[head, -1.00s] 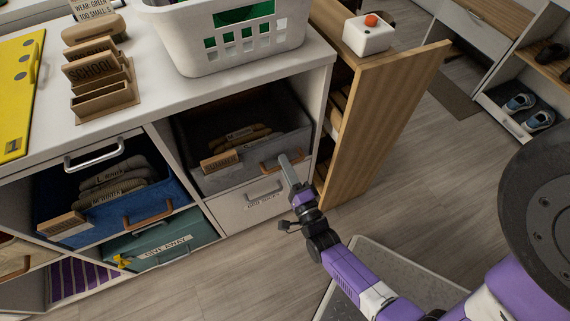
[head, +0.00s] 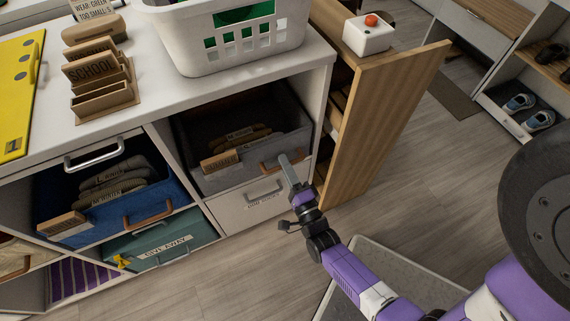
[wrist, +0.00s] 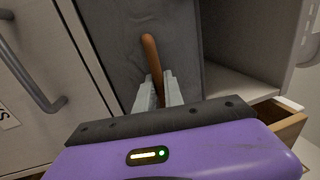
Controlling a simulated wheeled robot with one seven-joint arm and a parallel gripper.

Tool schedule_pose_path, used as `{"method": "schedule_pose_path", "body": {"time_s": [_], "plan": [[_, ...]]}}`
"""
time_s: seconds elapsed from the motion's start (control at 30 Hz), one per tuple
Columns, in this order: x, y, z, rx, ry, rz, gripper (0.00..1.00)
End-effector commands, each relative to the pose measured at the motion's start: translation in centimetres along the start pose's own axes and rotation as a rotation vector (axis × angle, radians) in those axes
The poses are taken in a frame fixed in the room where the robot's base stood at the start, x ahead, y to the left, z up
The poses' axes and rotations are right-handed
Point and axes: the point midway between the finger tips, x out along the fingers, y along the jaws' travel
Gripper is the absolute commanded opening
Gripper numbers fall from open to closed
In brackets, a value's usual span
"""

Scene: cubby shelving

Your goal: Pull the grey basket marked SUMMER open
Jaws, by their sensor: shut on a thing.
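The grey basket (head: 248,176) sits in the upper right cubby, with a wooden tag reading SUMMER (head: 219,161) on its front and folded items inside. Its front has a brown handle (head: 271,165), which also shows in the wrist view (wrist: 151,55). My gripper (head: 287,168) is at the right part of this handle. In the wrist view, my gripper's fingers (wrist: 156,92) are shut on the handle's lower end. The basket's front stands near the cubby's front edge; I cannot tell exactly how far out it is.
A white drawer (head: 240,208) with a grey handle lies directly below. A tall wooden pull-out (head: 385,120) stands open just right of the basket. A blue basket (head: 110,215) is at left. Open floor (head: 240,280) lies in front.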

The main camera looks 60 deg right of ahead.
Motion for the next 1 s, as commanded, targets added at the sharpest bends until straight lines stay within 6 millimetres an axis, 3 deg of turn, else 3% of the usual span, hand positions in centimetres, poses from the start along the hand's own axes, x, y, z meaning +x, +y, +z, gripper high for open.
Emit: {"method": "schedule_pose_path", "body": {"time_s": [0.27, 0.47, 0.67, 1.0], "plan": [[-0.2, 0.1, 0.0, 0.0, 0.0, 0.003, 0.0], [-1.5, -0.1, 0.1, 0.0, -0.002, 0.005, 0.0], [-5.2, -0.8, 0.1, 0.0, -0.003, 0.008, 0.0], [-14.4, -2.5, 0.0, 0.0, -0.003, 0.009, 0.0]]}}
